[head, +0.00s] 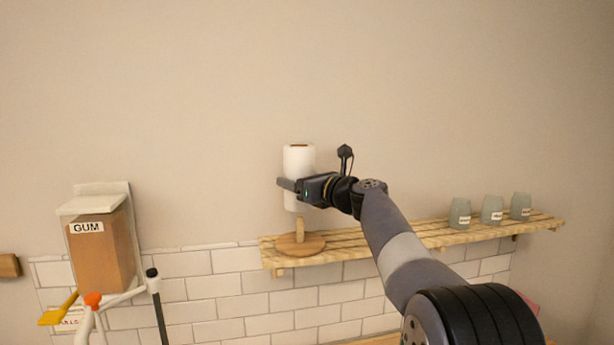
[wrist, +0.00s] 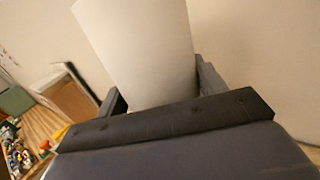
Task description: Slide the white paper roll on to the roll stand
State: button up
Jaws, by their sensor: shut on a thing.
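The white paper roll (head: 299,162) is upright in the head view. My gripper (head: 288,186) is shut on its middle from the right. The roll stand (head: 300,243), a round wooden base with a peg, sits on the left end of the slatted shelf. The lower end of the roll is right at the upper part of the peg, and the peg shows below it. I cannot tell how much of the peg is inside the roll. In the wrist view the roll (wrist: 140,50) fills the space between the two fingers.
The wooden shelf (head: 435,233) carries several grey-green jars (head: 492,210) at its right end. A gum bin (head: 100,245) is on the wall at the left. The shelf middle is partly behind my arm.

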aim_at(300, 211)
jog(key=shift+f, duration=2.75)
jog(key=shift+f+b, duration=1)
jog(key=shift+f, duration=0.1)
jog(key=o, duration=1.1)
jog(key=shift+s+d, duration=0.1)
jog(key=b+v, duration=0.4)
jog(key=v, duration=0.6)
jog(key=shift+s+d, duration=0.2)
jog(key=shift+s, duration=0.05)
jog(key=shift+w+a, duration=0.1)
